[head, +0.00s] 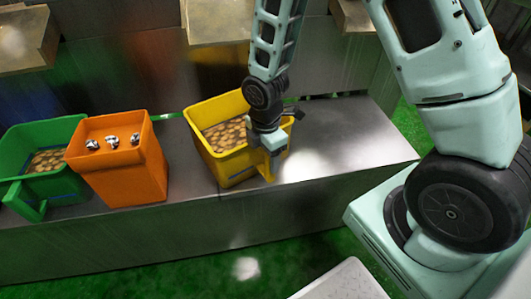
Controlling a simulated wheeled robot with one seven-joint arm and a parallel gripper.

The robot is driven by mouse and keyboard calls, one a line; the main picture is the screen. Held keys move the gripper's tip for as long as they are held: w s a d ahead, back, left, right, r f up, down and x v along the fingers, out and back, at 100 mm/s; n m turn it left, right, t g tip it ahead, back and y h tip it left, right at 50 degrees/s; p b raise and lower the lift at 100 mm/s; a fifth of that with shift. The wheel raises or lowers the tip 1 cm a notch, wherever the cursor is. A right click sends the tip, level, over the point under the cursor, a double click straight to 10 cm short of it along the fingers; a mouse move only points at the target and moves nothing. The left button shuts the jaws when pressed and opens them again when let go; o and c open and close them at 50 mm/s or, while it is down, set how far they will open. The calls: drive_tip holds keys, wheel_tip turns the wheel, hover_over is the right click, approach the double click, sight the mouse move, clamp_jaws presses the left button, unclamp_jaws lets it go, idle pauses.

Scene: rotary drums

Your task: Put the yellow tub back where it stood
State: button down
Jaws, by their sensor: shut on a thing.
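The yellow tub (230,175) is at the middle of the metal bench, with many round brown pieces inside. It looks slightly tilted, and I cannot tell whether its base touches the bench. My gripper (270,160) is at the tub's right side, shut on it near the yellow handle. The wrist hides part of the tub's right rim, and the fingertips are hard to make out.
An orange tub (118,175) with several small metal pieces on top stands to the left. A green tub (35,150) with brown pieces is at the far left. The metal bench (350,140) is clear on the right. Box-like ledges (215,22) overhang the back.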

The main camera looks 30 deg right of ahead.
drive_tip(key=shift+c, duration=1.6)
unclamp_jaws()
wheel_tip(320, 180, up, 12)
drive_tip(key=p, duration=0.4)
drive_tip(key=shift+f, duration=0.1)
drive_tip(key=s+a+r+m, duration=0.5)
drive_tip(key=s, duration=0.4)
drive_tip(key=s+a+r+m, duration=0.5)
drive_tip(key=s+r+m, duration=0.1)
drive_tip(key=s, duration=0.3)
drive_tip(key=shift+s+a+r+y, duration=0.3)
drive_tip(key=shift+s+a, duration=0.05)
wheel_tip(320, 180, up, 18)
drive_tip(key=p, duration=1.7)
drive_tip(key=shift+f+p, duration=0.15)
drive_tip(key=shift+p, duration=0.15)
